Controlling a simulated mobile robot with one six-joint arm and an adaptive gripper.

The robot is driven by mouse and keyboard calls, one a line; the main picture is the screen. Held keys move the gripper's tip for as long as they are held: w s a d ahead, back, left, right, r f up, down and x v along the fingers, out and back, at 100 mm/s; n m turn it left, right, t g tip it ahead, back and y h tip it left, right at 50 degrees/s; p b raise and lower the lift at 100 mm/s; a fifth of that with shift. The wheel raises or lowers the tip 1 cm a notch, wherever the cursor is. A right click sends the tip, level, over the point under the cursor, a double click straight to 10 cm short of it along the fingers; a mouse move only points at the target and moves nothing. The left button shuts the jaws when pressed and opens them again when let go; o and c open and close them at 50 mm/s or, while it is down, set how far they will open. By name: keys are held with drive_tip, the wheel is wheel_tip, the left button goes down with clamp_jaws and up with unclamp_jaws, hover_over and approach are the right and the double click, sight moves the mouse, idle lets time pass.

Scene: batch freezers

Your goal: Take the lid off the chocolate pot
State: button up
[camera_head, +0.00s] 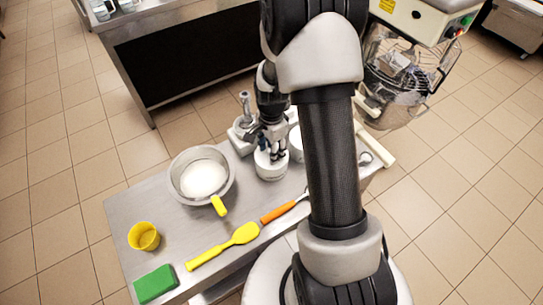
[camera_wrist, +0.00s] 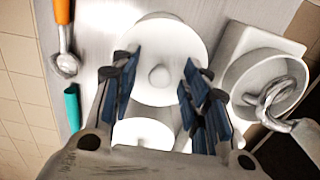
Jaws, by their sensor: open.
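A round white lid with a small central knob (camera_wrist: 159,76) shows in the wrist view, between and just beyond my fingertips. In the head view a white pot (camera_head: 270,168) stands on the steel table, with my gripper (camera_head: 272,150) right above it, pointing down. My gripper also shows in the wrist view (camera_wrist: 160,75), its blue-padded fingers spread on either side of the knob and not closed on it. A second white round top (camera_wrist: 143,131) lies nearer my palm, partly hidden by the gripper. The chocolate itself is not visible, and no label tells the pots apart.
On the steel table (camera_head: 140,206) are a pan of white stuff (camera_head: 204,178), a yellow cup (camera_head: 144,236), a green sponge (camera_head: 156,284), a yellow spatula (camera_head: 225,246) and an orange-handled tool (camera_head: 283,207). A white appliance (camera_wrist: 262,70) stands close right of the lid in the wrist view.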

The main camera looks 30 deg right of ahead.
drive_tip(key=shift+r, duration=0.1)
drive_tip(key=c, duration=0.9)
drive_tip(key=shift+o, duration=0.2)
drive_tip(key=shift+r, duration=0.1)
